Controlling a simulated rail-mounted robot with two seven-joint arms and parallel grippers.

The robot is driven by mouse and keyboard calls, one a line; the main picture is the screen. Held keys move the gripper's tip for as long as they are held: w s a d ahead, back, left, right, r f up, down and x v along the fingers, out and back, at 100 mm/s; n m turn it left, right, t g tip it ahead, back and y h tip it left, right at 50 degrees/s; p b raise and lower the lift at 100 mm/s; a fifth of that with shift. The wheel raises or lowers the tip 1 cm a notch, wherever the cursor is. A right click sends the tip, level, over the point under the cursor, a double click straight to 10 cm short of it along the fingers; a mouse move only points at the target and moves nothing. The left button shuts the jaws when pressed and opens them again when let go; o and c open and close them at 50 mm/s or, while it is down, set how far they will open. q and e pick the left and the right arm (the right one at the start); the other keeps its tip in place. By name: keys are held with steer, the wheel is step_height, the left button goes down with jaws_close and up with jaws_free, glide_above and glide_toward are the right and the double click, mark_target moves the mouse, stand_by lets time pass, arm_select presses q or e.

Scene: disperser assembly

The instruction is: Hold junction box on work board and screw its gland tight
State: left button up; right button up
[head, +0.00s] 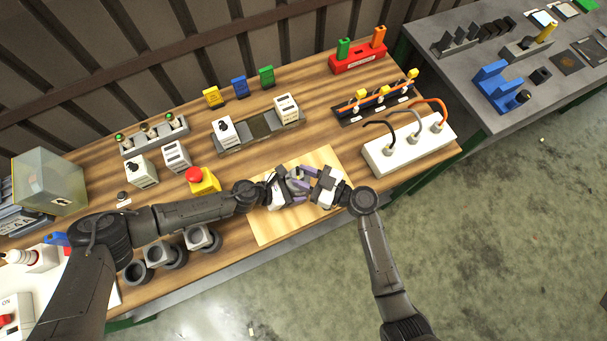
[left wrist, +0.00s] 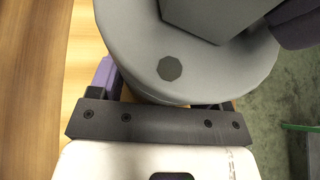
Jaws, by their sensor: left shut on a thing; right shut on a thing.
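The light wooden work board (head: 264,232) lies at the front middle of the bench. Both grippers meet over it. My left gripper (head: 288,189), with purple fingers, comes in from the left and is shut on the grey junction box (left wrist: 125,35). In the left wrist view the box is a rounded grey body with a dark many-sided spot, close to the finger mount. My right gripper (head: 309,183) is shut on a small part at the box's right side, presumably the gland. The fingers mostly hide the box and gland in the head view.
A yellow block with a red button (head: 202,180) stands left of the board. A white socket block with cables (head: 409,146) stands to the right. Grey round fittings (head: 160,253) lie front left, under my left arm. A rail with modules (head: 255,125) stands behind.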

steer(key=shift+c, duration=0.9)
steer(key=shift+s+t, duration=0.1)
steer(key=shift+t, duration=0.2)
steer(key=shift+s+a+m+t+h, duration=0.1)
steer(key=shift+a+m+t+h, duration=0.05)
steer(key=shift+m+t+h, duration=0.9)
steer(key=shift+s+a+m+t+h, duration=0.15)
steer(key=shift+m+t+h, duration=1.7)
steer(key=shift+t+h, duration=0.1)
steer(key=shift+h, duration=0.3)
steer(key=o, duration=0.9)
steer(key=shift+o, duration=0.2)
